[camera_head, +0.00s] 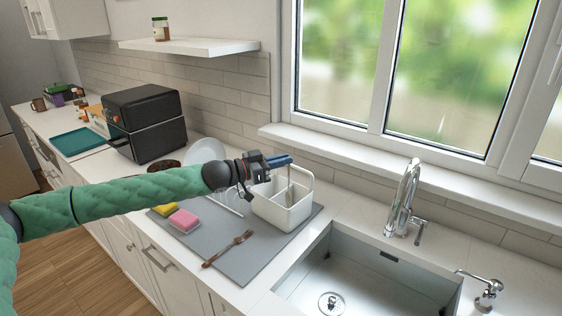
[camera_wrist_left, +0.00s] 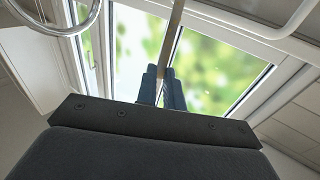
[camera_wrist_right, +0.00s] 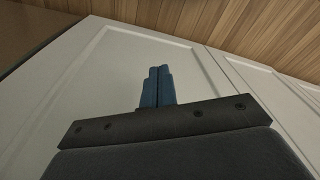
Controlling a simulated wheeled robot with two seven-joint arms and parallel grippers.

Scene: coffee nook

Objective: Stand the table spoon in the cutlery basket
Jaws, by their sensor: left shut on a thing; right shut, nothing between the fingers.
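The white cutlery basket (camera_head: 283,217) stands on the grey mat beside the sink. My left gripper (camera_head: 282,161) is over the basket and shut on the table spoon (camera_head: 290,184). The spoon hangs down from the fingers into the basket's opening; its lower end is hidden by the basket wall. In the left wrist view the fingers (camera_wrist_left: 163,88) grip the spoon's thin shaft (camera_wrist_left: 174,35). My right gripper (camera_wrist_right: 157,86) is shut and empty in front of white cabinet doors, and it is outside the head view.
A brown fork (camera_head: 228,249), a yellow sponge (camera_head: 165,209) and a pink sponge (camera_head: 184,221) lie on the grey mat (camera_head: 255,262). The sink (camera_head: 365,282) and faucet (camera_head: 404,200) are to the right. A black oven (camera_head: 146,122) stands behind at the left.

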